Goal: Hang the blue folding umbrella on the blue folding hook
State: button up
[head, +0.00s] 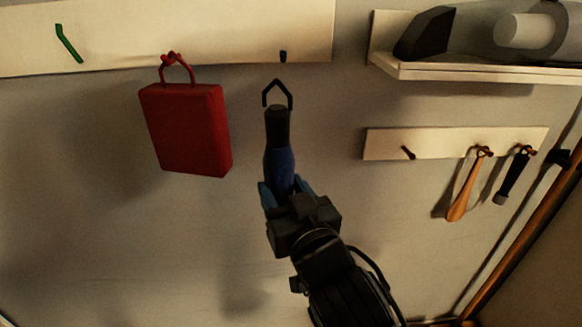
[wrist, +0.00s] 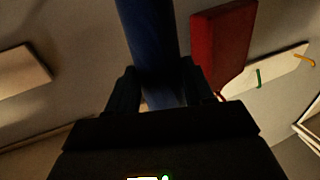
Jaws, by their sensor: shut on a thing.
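The blue folding umbrella (head: 278,160) is upright in my gripper (head: 280,188), with a black handle and a dark angular loop at its top. The gripper is shut on its lower blue part. In the wrist view the umbrella (wrist: 151,45) rises between the two fingers (wrist: 160,90). A small dark hook (head: 283,56) on the upper board is just above the loop in the head view; I see a gap between them. The hook looks dark, and I cannot tell that it is blue. The hook does not show clearly in the wrist view.
A red bag (head: 187,128) hangs from a red hook left of the umbrella. A green hook (head: 68,43) is farther left on the board (head: 120,35). At right are a loaded shelf (head: 470,71) and a lower rail (head: 385,144) with hanging tools.

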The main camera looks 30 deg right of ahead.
aim_at(288, 169)
jog(key=shift+m+h, duration=0.3)
jog(key=shift+h, duration=0.2)
jog(key=r, duration=0.1)
jog(key=s+r, duration=0.1)
jog(key=r, duration=0.2)
jog(key=shift+s+d+r, duration=0.25)
jog(key=shift+s+r, duration=0.05)
jog(key=shift+r, duration=0.05)
jog(key=w+d+f, duration=0.2)
jog(key=w+d, duration=0.2)
jog(key=w, duration=0.6)
jog(key=shift+w+d+b, duration=0.15)
jog(key=shift+w+b, duration=0.05)
jog(key=shift+b, duration=0.25)
dwell(0.6)
jog(key=o, duration=1.4)
jog(key=shift+c, duration=0.2)
jog(key=shift+f, duration=0.1)
